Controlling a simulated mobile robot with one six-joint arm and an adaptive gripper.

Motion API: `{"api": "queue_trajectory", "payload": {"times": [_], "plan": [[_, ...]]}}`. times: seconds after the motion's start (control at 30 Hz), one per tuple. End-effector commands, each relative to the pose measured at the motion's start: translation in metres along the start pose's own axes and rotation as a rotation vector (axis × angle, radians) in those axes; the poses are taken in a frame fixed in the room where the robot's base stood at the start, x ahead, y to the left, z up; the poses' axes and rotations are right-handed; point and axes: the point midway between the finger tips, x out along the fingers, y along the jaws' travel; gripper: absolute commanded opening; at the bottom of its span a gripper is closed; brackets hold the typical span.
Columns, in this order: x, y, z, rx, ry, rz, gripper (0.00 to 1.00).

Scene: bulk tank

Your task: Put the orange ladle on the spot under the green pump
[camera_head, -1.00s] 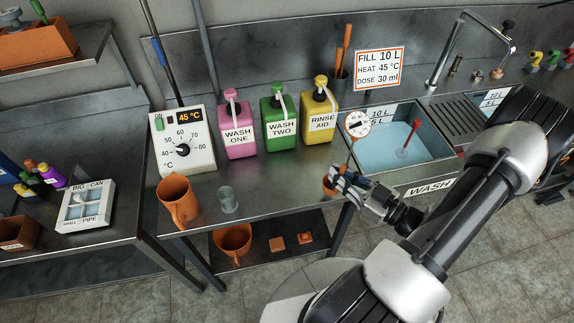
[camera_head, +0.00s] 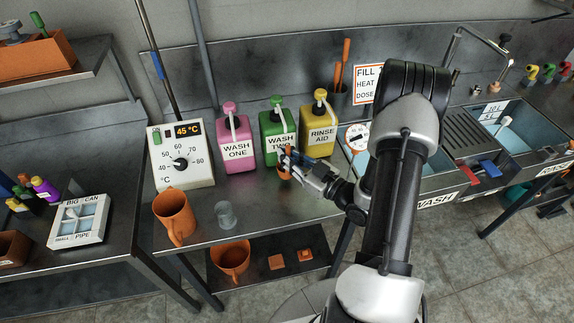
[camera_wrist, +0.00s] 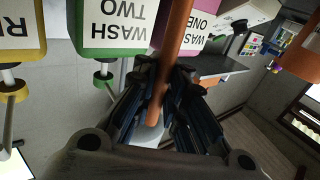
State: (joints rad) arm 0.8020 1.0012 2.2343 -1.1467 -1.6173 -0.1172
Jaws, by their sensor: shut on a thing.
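The orange ladle (camera_head: 284,173) is in my gripper (camera_head: 291,160), its cup in front of the green WASH TWO jug. In the wrist view its long orange handle (camera_wrist: 176,40) runs between the fingers of my gripper (camera_wrist: 158,92), which are shut on it. The green pump (camera_head: 277,114) tops the WASH TWO jug (camera_head: 275,140); this jug also shows upside down in the wrist view (camera_wrist: 92,52). The counter spot under the pump is hidden by my gripper and the ladle. I cannot tell whether the ladle touches the counter.
The pink WASH ONE jug (camera_head: 236,150) and yellow RINSE AID jug (camera_head: 320,137) flank the green one. An orange jug (camera_head: 173,215) and a clear glass (camera_head: 225,214) stand front left. The temperature box (camera_head: 181,157) is behind them. The counter (camera_head: 272,208) before the glass's right is clear.

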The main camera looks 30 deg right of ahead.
Motion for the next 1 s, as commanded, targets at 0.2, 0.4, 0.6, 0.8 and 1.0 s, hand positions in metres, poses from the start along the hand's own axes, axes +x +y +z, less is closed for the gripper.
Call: {"api": "queue_trajectory", "payload": {"times": [0.2, 0.4, 0.6, 0.8, 1.0], "plan": [[-0.001, -0.001, 0.032, 0.001, -0.001, 0.0, 0.0], [-0.001, -0.001, 0.032, 0.0, 0.0, 0.0, 0.0], [-0.001, -0.001, 0.037, 0.0, 0.0, 0.0, 0.0], [-0.001, -0.001, 0.035, 0.001, -0.001, 0.0, 0.21], [-0.001, -0.001, 0.035, 0.001, -0.001, 0.0, 0.31]]}}
